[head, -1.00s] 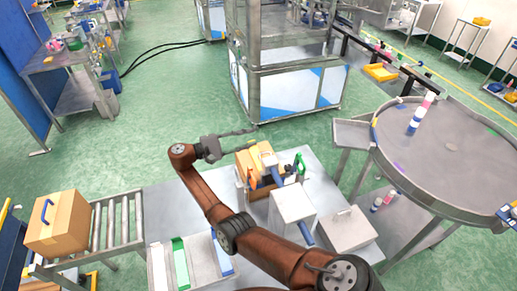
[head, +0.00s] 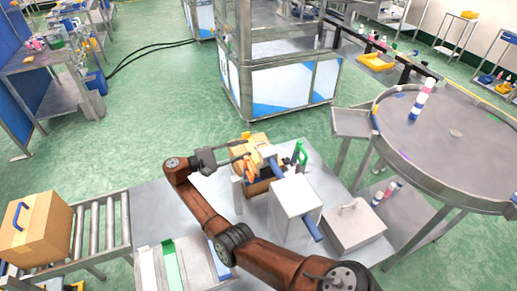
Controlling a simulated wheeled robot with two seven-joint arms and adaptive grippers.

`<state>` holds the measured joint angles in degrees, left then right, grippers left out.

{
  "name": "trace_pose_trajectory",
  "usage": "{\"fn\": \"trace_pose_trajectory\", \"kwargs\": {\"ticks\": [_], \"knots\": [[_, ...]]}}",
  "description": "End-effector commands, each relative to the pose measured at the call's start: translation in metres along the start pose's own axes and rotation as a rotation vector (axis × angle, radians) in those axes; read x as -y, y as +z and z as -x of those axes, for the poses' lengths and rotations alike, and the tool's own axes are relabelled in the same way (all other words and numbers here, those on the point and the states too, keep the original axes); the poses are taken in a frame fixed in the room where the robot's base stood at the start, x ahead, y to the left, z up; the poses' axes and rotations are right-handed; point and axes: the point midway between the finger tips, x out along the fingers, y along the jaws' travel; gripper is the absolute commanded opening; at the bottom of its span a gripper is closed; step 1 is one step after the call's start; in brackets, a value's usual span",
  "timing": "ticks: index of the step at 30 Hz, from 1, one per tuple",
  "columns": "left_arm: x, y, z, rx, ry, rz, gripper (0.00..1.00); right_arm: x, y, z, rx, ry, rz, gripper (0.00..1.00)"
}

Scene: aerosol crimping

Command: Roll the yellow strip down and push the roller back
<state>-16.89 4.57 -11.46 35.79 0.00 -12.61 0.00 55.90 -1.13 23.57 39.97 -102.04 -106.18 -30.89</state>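A small cardboard box (head: 243,150) stands at the far side of the metal table, with a small yellow piece (head: 259,138) at its top back; I cannot tell whether this is the strip. A blue and white part (head: 268,155) leans beside it, between an orange handle (head: 249,168) and a green handle (head: 301,153). I cannot make out the roller for certain. My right gripper (head: 244,150) points right at the box's left side, its thin fingers apart, with nothing seen between them. I cannot tell whether it touches the box. My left gripper is not in view.
A white block (head: 295,208) and a grey metal box (head: 347,229) stand on the table right of my arm. White and green bars (head: 172,264) lie at front left. A roller conveyor (head: 100,228) carries a carton (head: 36,228). A round table (head: 450,150) is at right.

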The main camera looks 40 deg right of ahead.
Motion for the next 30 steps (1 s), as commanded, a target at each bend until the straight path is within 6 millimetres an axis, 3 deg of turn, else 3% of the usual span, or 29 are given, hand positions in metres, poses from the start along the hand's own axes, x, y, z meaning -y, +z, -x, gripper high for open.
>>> {"fn": "trace_pose_trajectory", "kwargs": {"ticks": [18,30], "knots": [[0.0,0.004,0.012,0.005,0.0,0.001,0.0,0.0,0.0,-0.073,0.001,0.0,-0.001,0.27],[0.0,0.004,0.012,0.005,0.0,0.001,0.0,0.001,-0.001,-0.078,0.001,0.0,-0.001,0.23]]}}
